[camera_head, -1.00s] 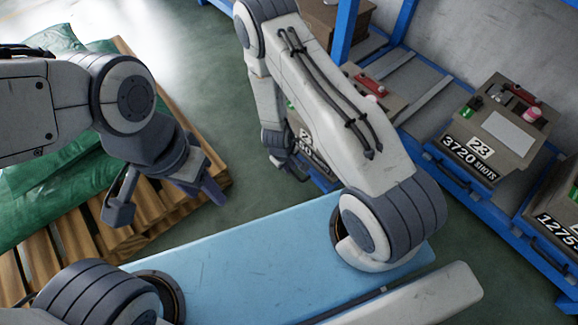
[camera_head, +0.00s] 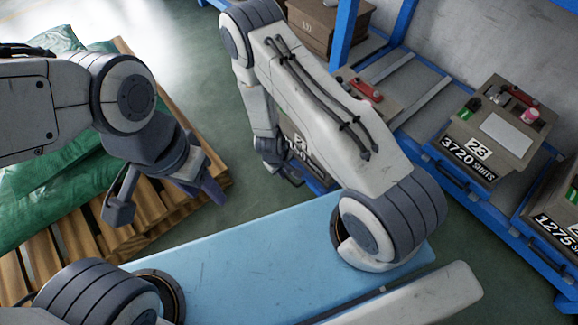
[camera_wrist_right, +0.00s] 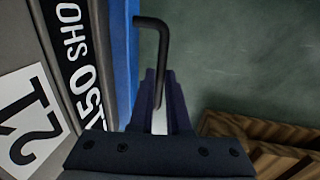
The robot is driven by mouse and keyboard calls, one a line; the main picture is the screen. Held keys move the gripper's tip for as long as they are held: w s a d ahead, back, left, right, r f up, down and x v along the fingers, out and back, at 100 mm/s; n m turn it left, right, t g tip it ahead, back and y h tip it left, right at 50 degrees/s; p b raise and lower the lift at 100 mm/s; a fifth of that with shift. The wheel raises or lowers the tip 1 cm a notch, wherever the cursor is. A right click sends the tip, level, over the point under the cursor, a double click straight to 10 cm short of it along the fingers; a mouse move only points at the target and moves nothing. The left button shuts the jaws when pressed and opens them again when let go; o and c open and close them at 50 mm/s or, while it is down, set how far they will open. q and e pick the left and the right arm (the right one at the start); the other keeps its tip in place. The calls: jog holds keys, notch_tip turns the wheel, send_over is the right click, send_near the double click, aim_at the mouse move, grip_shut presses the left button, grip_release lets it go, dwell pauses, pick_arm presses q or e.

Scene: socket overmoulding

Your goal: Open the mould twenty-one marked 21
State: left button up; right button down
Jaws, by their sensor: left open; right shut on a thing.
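Mould twenty-one (camera_head: 362,92) sits on the blue rack, partly hidden behind my right arm in the head view. Its front labels show only in part there. In the head view the right gripper (camera_head: 288,176) is small and partly obscured. My left gripper (camera_head: 166,200) is open and empty above the wooden pallet.
Mould 23 (camera_head: 500,130) sits on the blue rack to the right, with another mould (camera_head: 565,215) beyond it. A brown box (camera_head: 320,30) stands at the back. Green sacks (camera_head: 45,180) lie on the pallet (camera_head: 75,240). Open green floor lies between pallet and rack.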

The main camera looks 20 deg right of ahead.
jog(key=s+a+p, duration=0.2)
jog(key=a, duration=0.3)
jog(key=shift+a, duration=0.4)
jog(key=c, duration=0.9)
grip_release()
jog(key=r+p, duration=0.2)
jog(key=r, duration=0.1)
jog(key=a+r+p, duration=0.1)
jog(key=r+p, duration=0.1)
jog(key=r, duration=0.2)
jog(key=r+p, duration=0.2)
jog(key=r, duration=0.1)
jog(key=shift+s+a+r, duration=0.15)
jog(key=shift+s+a, duration=0.25)
